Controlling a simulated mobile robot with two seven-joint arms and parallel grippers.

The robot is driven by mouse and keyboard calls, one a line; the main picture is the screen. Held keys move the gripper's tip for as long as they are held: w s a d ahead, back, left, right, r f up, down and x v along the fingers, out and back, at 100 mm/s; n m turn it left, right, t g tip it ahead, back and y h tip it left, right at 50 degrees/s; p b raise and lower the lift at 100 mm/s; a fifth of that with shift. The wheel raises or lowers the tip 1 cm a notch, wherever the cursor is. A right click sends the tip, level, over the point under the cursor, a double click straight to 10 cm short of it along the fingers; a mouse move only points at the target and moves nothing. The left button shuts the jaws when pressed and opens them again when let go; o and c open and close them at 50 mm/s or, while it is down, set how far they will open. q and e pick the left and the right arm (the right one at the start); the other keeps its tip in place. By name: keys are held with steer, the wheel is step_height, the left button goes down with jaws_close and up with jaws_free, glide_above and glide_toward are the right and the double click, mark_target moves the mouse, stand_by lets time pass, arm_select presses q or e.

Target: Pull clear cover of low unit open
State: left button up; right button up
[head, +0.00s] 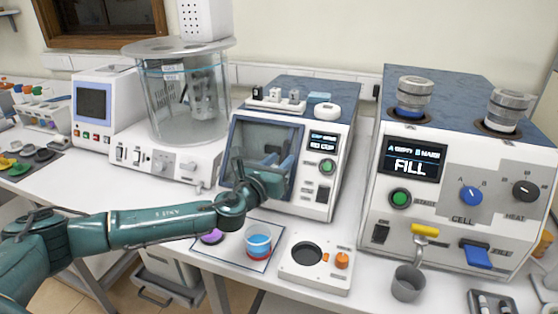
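The low white unit (318,200) with a dark blue top stands in the middle of the bench. Its clear cover (268,138), in a dark blue frame, takes up the left part of its front and looks shut. My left arm comes in from the left, and my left gripper (240,170) is at the lower left of the cover. Its dark fingers overlap the cover's left edge. I cannot tell whether they touch it, or whether they are open or shut. The gripper and wrist hide the cover's lower part. My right gripper is not in view.
A cylindrical glass bath (185,110) stands left of the unit, and a larger tester (455,165) stands right. In front are a mat with a blue cup (258,240), a white plate (317,262) with an orange knob, and a grey cup (408,283).

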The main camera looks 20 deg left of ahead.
arm_select(q)
steer(key=shift+w, duration=0.15)
steer(key=shift+c, duration=0.2)
jaws_close()
stand_by(0.4)
